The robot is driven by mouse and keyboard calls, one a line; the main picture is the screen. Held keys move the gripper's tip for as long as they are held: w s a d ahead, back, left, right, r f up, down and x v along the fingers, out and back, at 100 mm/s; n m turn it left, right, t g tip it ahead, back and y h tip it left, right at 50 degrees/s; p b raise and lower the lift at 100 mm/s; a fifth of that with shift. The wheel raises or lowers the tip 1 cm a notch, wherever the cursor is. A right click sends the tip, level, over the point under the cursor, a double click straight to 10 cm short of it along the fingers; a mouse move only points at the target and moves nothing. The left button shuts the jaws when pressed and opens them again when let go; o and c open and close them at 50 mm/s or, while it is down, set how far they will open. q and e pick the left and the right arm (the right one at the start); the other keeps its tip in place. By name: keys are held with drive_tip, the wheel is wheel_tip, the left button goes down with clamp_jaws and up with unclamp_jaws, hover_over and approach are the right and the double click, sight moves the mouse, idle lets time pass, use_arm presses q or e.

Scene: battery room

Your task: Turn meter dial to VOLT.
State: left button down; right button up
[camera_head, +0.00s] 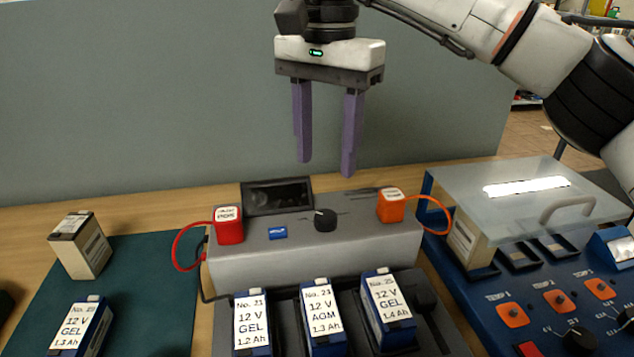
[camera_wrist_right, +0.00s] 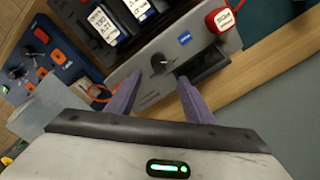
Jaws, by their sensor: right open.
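The grey meter (camera_head: 310,262) stands on the wooden table, with a black dial (camera_head: 325,219) on its sloped top. In the right wrist view the dial (camera_wrist_right: 160,63) shows a light pointer mark; the labels around it are too small to read. My right gripper (camera_head: 327,170) is open and empty, pointing down above and behind the dial, apart from it. In the right wrist view its purple fingers (camera_wrist_right: 158,95) spread on either side below the dial. My left gripper is not in view.
A red plug (camera_head: 228,226) and an orange plug (camera_head: 390,206) flank the dial, with cables. A dark display (camera_head: 277,196) stands behind. Several labelled batteries (camera_head: 322,318) sit in front. A blue panel with a clear lid (camera_head: 530,198) is at right. A green mat (camera_head: 130,262) lies left.

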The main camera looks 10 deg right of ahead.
hover_over(326, 215)
wheel_tip(326, 215, down, 4)
drive_tip(key=shift+s+f, duration=0.15)
wheel_tip(326, 215, down, 4)
drive_tip(key=shift+f+b, duration=0.1)
drive_tip(key=shift+b, duration=0.25)
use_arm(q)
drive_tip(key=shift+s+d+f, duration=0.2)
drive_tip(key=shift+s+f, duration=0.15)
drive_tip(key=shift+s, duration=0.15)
use_arm(e)
drive_tip(key=shift+f, duration=0.65)
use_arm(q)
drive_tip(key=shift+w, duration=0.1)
use_arm(e)
drive_tip(key=shift+c, duration=0.7)
drive_tip(key=c, duration=0.9)
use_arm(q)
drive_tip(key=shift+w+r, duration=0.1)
